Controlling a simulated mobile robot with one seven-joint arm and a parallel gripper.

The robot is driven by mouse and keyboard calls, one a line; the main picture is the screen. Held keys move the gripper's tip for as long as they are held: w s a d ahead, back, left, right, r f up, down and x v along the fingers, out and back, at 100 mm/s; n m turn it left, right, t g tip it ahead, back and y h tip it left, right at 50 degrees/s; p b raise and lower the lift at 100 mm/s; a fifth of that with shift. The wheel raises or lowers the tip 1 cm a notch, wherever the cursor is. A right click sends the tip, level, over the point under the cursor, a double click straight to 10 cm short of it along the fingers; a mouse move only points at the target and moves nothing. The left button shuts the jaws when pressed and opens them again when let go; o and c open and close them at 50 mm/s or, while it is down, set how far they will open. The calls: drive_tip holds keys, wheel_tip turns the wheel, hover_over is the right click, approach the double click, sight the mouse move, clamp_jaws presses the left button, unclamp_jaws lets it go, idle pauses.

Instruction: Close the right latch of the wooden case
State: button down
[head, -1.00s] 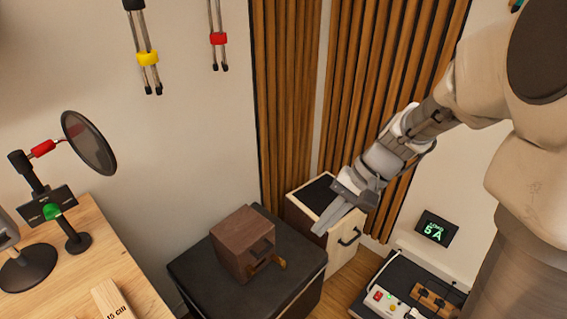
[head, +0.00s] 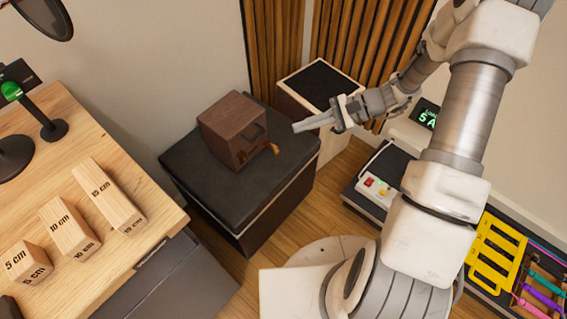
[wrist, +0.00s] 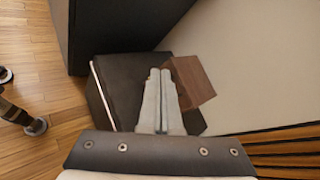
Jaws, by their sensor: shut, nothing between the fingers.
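The dark brown wooden case (head: 228,122) sits upright on a black-topped cabinet (head: 190,165). A dark handle (head: 253,132) is on its front face. A small brass-coloured piece (head: 272,148), perhaps a latch, juts out low at the front's right edge; its exact position is too small to tell. My gripper (head: 296,127) is shut and empty, right of the case and apart from it. In the wrist view the shut fingers (wrist: 160,72) overlap part of the case (wrist: 198,80); no latch can be made out there.
A white cabinet with a dark top (head: 322,82) stands behind my gripper. A wooden table (head: 100,140) with several marked blocks is at left. At right are a device with coloured buttons (head: 376,190) and a yellow rack (head: 495,252). Wooden slats line the back wall.

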wheel_tip(320, 180, down, 16)
drive_tip(key=w+d+m+t+y+b, duration=0.2)
drive_tip(key=w+m+t+b, duration=0.15)
drive_tip(key=m+t, duration=0.3)
drive_tip(key=m+t+h+b, duration=0.2)
drive_tip(key=m+t+b, duration=0.3)
drive_tip(key=m, duration=0.4)
approach(284, 164)
drive_tip(key=shift+a+r+n+t+p, duration=0.25)
drive_tip(key=shift+r+t+p, duration=0.1)
drive_tip(key=shift+r+p, duration=0.4)
drive_tip(key=b+x, duration=0.2)
drive_tip(key=x, duration=0.8)
drive_tip(key=shift+r, duration=0.1)
drive_tip(key=shift+s+d+r+h+p, duration=0.1)
drive_tip(key=shift+r+h+p, duration=0.2)
drive_tip(key=shift+p, duration=0.35)
